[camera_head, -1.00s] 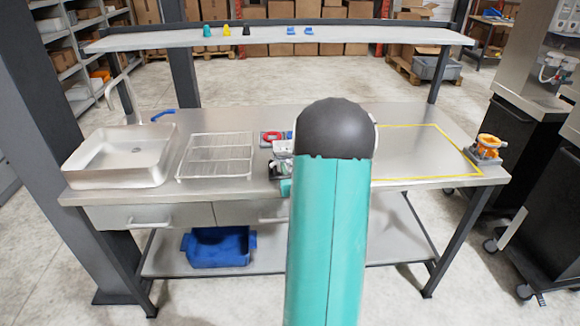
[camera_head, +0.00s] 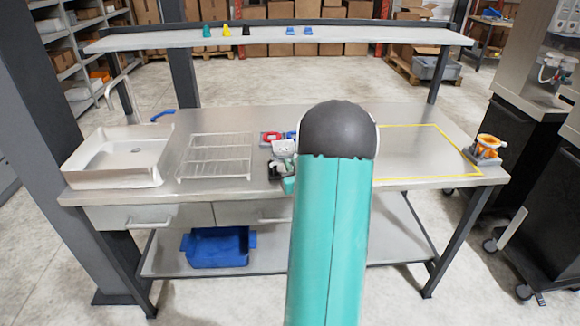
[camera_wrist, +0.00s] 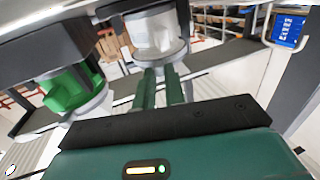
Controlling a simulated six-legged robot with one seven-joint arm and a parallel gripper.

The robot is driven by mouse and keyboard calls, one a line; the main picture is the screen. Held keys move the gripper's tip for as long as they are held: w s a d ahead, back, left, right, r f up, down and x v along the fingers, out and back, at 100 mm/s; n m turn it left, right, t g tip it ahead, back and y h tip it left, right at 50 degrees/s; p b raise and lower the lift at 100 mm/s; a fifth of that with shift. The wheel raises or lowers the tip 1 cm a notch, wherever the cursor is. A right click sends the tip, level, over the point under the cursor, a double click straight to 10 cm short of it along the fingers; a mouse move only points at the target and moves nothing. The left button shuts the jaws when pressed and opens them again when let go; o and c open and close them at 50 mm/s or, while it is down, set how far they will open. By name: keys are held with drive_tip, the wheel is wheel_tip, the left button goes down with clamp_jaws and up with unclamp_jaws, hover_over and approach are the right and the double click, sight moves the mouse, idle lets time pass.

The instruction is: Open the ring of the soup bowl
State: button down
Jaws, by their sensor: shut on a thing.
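In the wrist view my gripper (camera_wrist: 160,92) has its two dark green fingers close together, reaching up to a whitish cylindrical part with a rim (camera_wrist: 156,36). They are shut on its lower edge. To its left, a similar unit has a green body (camera_wrist: 72,92) inside a pale ring and hangs from a dark holder. In the head view my teal arm covers much of the bench middle. Part of my wrist shows at its left, near a red ring-shaped piece (camera_head: 271,138). I cannot tell which piece is the soup bowl, and its ring is not clearly seen.
The steel bench (camera_head: 400,122) carries a sink (camera_head: 120,157), a wire rack (camera_head: 215,157) and an orange device (camera_head: 488,147) at the right edge. A yellow outline encloses clear bench. A shelf (camera_head: 280,38) with small coloured items spans above.

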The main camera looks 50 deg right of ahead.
drive_tip(key=shift+s+d+n+t+y, duration=0.2)
drive_tip(key=shift+d+n+t+y, duration=0.3)
drive_tip(key=shift+n+y, duration=0.45)
drive_tip(key=shift+s+d+n+t+y, duration=0.2)
drive_tip(key=shift+d+n+t+y, duration=0.35)
drive_tip(key=shift+y, duration=0.7)
drive_tip(key=shift+s+d+n+t+y, duration=0.2)
drive_tip(key=shift+d+n+t+y, duration=0.2)
drive_tip(key=shift+n+y, duration=0.55)
drive_tip(key=c, duration=1.4)
unclamp_jaws()
drive_tip(key=shift+c, duration=0.2)
drive_tip(key=shift+m, duration=0.25)
drive_tip(key=s+a, duration=0.2)
drive_tip(key=s, duration=1.1)
drive_tip(key=shift+s+a, duration=0.25)
drive_tip(key=shift+s, duration=0.05)
